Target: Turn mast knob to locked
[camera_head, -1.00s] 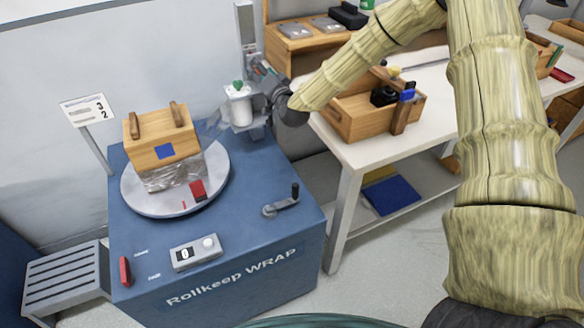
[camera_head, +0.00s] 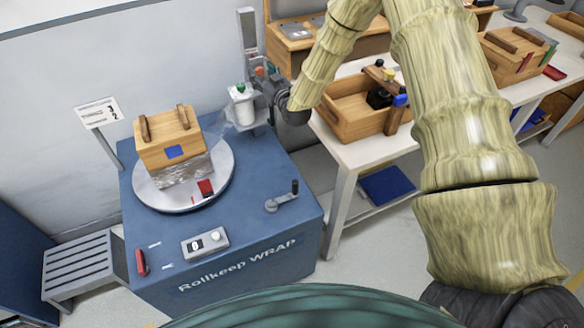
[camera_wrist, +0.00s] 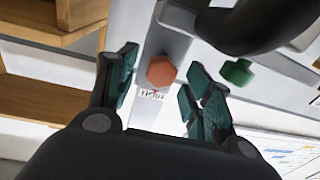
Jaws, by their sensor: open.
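The grey mast (camera_head: 247,38) stands at the back right of the blue wrapping machine. In the wrist view, an orange-red six-sided knob (camera_wrist: 161,72) sits on the grey mast face, with a small label (camera_wrist: 152,95) beside it that I cannot read surely. My gripper (camera_wrist: 161,64) is open, with its teal-padded fingers on either side of this knob and gaps showing to both. In the head view my gripper (camera_head: 264,88) is by the mast, and the knob there is mostly hidden. A green knob (camera_wrist: 238,72) lies just right of the right finger.
A white film roll (camera_head: 242,108) stands beside my gripper. A wooden crate (camera_head: 165,150) wrapped in film sits on the grey turntable (camera_head: 222,180). A crank (camera_head: 283,198) and a control box (camera_head: 204,243) are on the blue top (camera_head: 255,165). A workbench (camera_head: 350,150) stands close on the right.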

